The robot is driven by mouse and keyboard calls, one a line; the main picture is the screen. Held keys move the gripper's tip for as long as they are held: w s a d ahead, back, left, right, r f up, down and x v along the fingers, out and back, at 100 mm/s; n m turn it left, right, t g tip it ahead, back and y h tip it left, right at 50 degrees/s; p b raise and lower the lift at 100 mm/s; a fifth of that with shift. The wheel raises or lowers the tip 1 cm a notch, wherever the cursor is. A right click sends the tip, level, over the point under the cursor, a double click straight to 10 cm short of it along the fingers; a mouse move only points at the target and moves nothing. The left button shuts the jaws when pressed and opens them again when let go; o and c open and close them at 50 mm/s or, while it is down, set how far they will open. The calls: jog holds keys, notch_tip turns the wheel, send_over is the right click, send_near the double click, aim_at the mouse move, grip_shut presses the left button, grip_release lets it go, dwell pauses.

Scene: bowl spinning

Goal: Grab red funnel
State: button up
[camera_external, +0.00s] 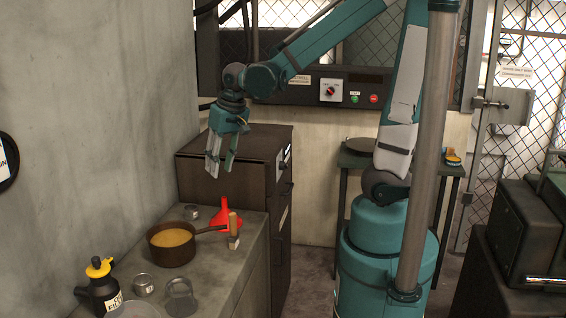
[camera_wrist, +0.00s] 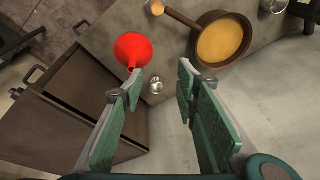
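The red funnel (camera_external: 225,215) sits on the grey counter near its back edge, behind the pot handle. In the wrist view the funnel (camera_wrist: 132,48) is at upper left, its wide part away from me and its narrow spout pointing down the picture, close to the left fingertip. My gripper (camera_external: 220,168) hangs above the back of the counter, above the funnel and apart from it. In the wrist view my gripper (camera_wrist: 160,80) is open, with two green-padded fingers spread and nothing between them but a small metal cup lying beyond.
Small metal cups (camera_external: 192,211) and a black bottle with a yellow top (camera_external: 100,285) stand on the counter. A brown cabinet (camera_external: 225,165) stands behind.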

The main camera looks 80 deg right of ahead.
aim_at(229, 197)
jog(key=w+d+f+m+g, duration=0.1)
jog(key=d+f, duration=0.2)
jog(key=w+d+f+m+p, duration=0.1)
jog(key=d+f+m, duration=0.1)
jog(key=f, duration=0.1)
jog(key=w+d+f+m+g, duration=0.1)
jog(key=d+f, duration=0.2)
jog(key=shift+w+d+f+g+y, duration=0.2)
jog(key=shift+d+f+g+y, duration=0.1)
jog(key=shift+d, duration=0.05)
jog(key=shift+d+f+m, duration=0.35)
jog(key=shift+f+m, duration=0.05)
jog(key=shift+f, duration=0.1)
jog(key=shift+f, duration=0.1)
jog(key=shift+f, duration=1.25)
jog(key=shift+d+f, duration=0.15)
jog(key=shift+f, duration=2.4)
